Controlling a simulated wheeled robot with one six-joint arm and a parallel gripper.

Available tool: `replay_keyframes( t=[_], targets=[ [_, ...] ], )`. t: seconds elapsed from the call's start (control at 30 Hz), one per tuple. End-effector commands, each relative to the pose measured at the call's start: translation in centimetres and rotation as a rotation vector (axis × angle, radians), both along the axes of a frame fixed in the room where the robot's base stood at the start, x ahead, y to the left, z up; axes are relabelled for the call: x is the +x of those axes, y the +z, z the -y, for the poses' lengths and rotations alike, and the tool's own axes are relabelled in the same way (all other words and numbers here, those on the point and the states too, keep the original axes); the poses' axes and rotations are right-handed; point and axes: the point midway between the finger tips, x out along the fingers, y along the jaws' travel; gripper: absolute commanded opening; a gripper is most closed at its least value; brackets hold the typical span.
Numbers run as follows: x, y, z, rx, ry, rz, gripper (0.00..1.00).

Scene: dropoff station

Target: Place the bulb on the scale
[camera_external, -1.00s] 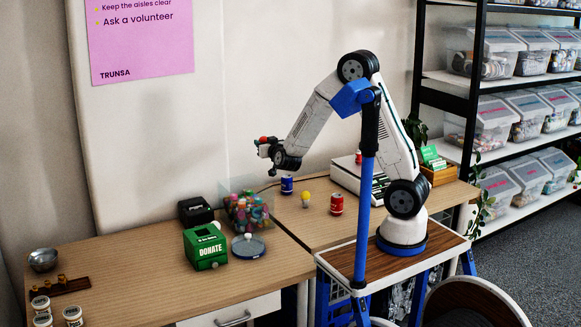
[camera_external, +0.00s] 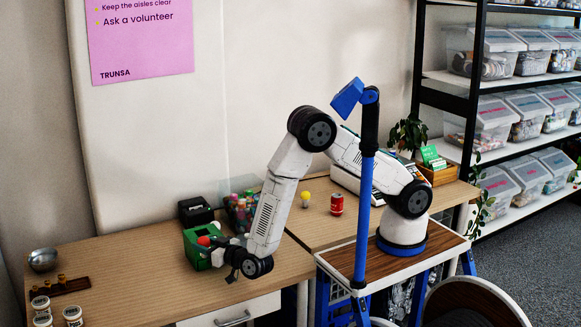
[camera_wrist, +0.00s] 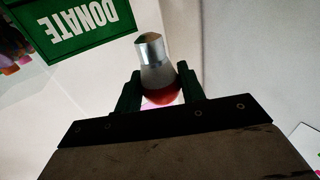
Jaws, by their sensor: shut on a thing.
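My gripper (camera_wrist: 160,85) is shut on a bulb (camera_wrist: 153,62) with a silver cap, a pale neck and a red globe. Its red part shows in the external view (camera_external: 204,241), in front of the green donation box. My gripper there (camera_external: 222,247) reaches out low at the left of my arm. The white scale (camera_external: 347,176) stands at the back right of the table, partly hidden behind my arm. A second bulb (camera_external: 305,198), with a yellow globe, stands on the table left of the red can.
The green DONATE box (camera_external: 193,251) also shows in the wrist view (camera_wrist: 75,25). A clear bin of colourful things (camera_external: 240,208) and a black box (camera_external: 195,211) stand behind it. A red can (camera_external: 337,204) stands near the scale. A metal bowl (camera_external: 43,260) and jars (camera_external: 73,316) are far left.

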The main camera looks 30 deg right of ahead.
Motion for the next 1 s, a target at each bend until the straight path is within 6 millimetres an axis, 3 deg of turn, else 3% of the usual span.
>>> replay_keyframes(
  t=[0.03, 0.2, 0.4, 0.8, 1.0],
  targets=[
    [-2.5, -1.1, -1.0, -0.004, 0.035, 0.0, 0.25],
    [-8.1, -3.4, -2.9, -0.002, 0.11, 0.0, 0.25],
    [-11.1, -4.6, -3.6, 0.0, 0.15, 0.0, 0.25],
    [-11.2, -4.8, -3.9, 0.001, 0.153, 0.0, 0.25],
    [-9.0, -5.2, -7.2, 0.003, 0.15, -0.001, 0.25]
  ],
)
